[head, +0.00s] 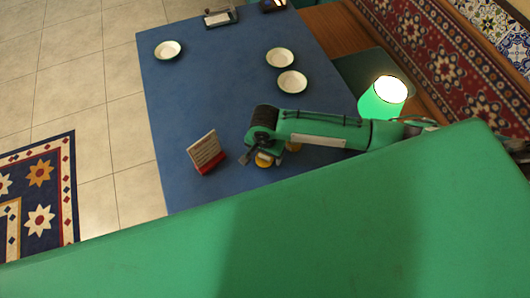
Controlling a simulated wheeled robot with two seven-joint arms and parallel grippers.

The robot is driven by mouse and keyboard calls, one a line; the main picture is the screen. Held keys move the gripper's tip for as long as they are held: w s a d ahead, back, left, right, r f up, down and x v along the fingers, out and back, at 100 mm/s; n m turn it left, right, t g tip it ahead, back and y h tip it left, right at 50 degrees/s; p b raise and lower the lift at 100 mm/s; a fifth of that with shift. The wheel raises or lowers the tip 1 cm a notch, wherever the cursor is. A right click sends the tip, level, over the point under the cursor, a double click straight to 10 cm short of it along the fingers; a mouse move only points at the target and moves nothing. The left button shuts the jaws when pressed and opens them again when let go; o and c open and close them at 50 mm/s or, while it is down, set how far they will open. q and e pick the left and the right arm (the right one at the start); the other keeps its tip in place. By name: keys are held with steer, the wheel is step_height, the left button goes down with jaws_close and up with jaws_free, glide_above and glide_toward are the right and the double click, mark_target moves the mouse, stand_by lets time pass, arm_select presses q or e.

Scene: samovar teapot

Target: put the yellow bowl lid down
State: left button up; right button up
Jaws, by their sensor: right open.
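My right gripper (258,156) is over the near part of the blue table, pointing down, with its jaws open. A small yellow round piece (264,163) shows right at its fingertips; it is mostly hidden by the gripper and looks like the yellow bowl lid. Another yellow-orange piece (294,147) peeks out from under my right forearm, possibly the yellow bowl. I cannot tell whether the two touch. My left gripper is not in view.
The blue table (205,95) has a card stand (206,152) left of my gripper. White bowls stand farther back: one at left (167,50), two near the middle (279,58) (292,82). A lit green lamp (384,98) is at right. The table's left-middle is clear.

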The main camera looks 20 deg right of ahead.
mark_target(265, 156)
step_height(265, 156, up, 12)
steer(key=b, duration=0.1)
steer(key=shift+r, duration=0.15)
stand_by(0.3)
steer(key=shift+s, duration=0.1)
stand_by(0.4)
